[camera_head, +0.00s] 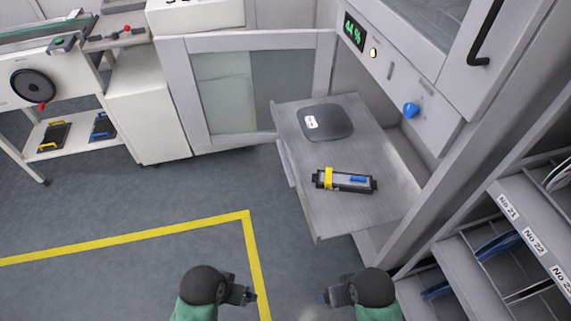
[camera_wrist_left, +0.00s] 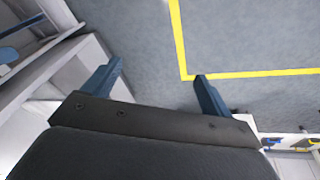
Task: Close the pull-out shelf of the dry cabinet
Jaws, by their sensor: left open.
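The pull-out shelf (camera_head: 390,205) of the dry cabinet (camera_head: 410,85) is a grey metal board that stands out from the cabinet's lower opening over the floor. On it lie a dark rounded flat pack with a white label (camera_head: 327,122) and a black-and-grey feeder (camera_head: 344,181) with yellow and blue parts. My left gripper (camera_head: 248,295) is in front of the shelf, to its lower left, apart from it. In the left wrist view its two blue fingers (camera_wrist_left: 155,82) are spread with nothing between them. My right gripper (camera_head: 327,297) is below the shelf's front edge in the picture; its finger opening is unclear.
A glass-panelled cabinet door (camera_head: 330,60) stands open beside the shelf, at its left. A slotted rack with numbered labels (camera_head: 508,208) stands at the right. A white trolley (camera_head: 85,75) is at the upper left. Grey floor with a yellow line (camera_head: 150,234) is free in front.

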